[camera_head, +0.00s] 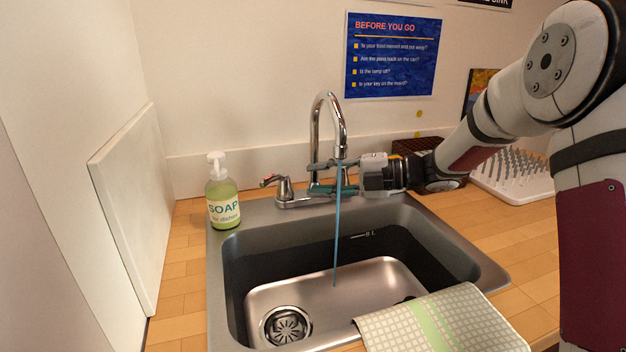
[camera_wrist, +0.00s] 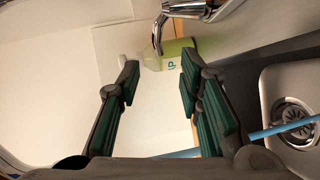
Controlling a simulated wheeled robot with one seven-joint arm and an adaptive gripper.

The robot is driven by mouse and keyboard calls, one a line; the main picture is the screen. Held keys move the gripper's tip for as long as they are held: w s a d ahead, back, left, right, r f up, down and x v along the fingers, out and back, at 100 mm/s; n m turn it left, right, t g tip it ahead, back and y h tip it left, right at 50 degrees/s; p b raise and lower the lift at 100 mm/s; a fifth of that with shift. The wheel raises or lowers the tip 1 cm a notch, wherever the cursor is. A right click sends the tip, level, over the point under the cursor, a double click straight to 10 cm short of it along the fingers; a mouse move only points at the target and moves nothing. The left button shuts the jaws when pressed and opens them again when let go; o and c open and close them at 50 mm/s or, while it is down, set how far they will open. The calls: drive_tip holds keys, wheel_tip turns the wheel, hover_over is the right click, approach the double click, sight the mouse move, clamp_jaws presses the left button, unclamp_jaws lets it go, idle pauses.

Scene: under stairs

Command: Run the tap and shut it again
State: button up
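The chrome tap (camera_head: 329,108) has a tall curved spout, and a blue stream of water (camera_head: 337,230) falls from it into the sink basin (camera_head: 375,275). The tap's lever (camera_head: 268,181) sits on the left end of its base and has a red mark; it also shows in the wrist view (camera_wrist: 158,35). My gripper (camera_head: 315,180) reaches in from the right at the spout, to the right of the lever. In the wrist view, its green-padded fingers (camera_wrist: 156,75) are apart with nothing held between them. The lever appears beyond the fingertips, apparently not touched.
A green soap bottle (camera_head: 222,200) stands left of the sink. A checked cloth (camera_head: 440,322) lies over the front right edge. A white spiked rack (camera_head: 512,176) is on the right counter. A pale panel (camera_head: 128,200) leans on the left wall.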

sight(272, 182)
drive_tip(key=w+a+m+p, duration=0.1)
drive_tip(key=a+m+p, duration=0.1)
drive_tip(key=m, duration=1)
drive_tip(key=w+a+f+m+p, duration=0.1)
drive_tip(key=a+m, duration=0.4)
drive_tip(key=m, duration=0.7)
drive_tip(key=a+f+m+p, duration=0.1)
drive_tip(key=a+m+p, duration=0.2)
drive_tip(key=m, duration=0.8)
drive_tip(key=shift+w+a+m+p, duration=0.4)
drive_tip(key=shift+a, duration=0.35)
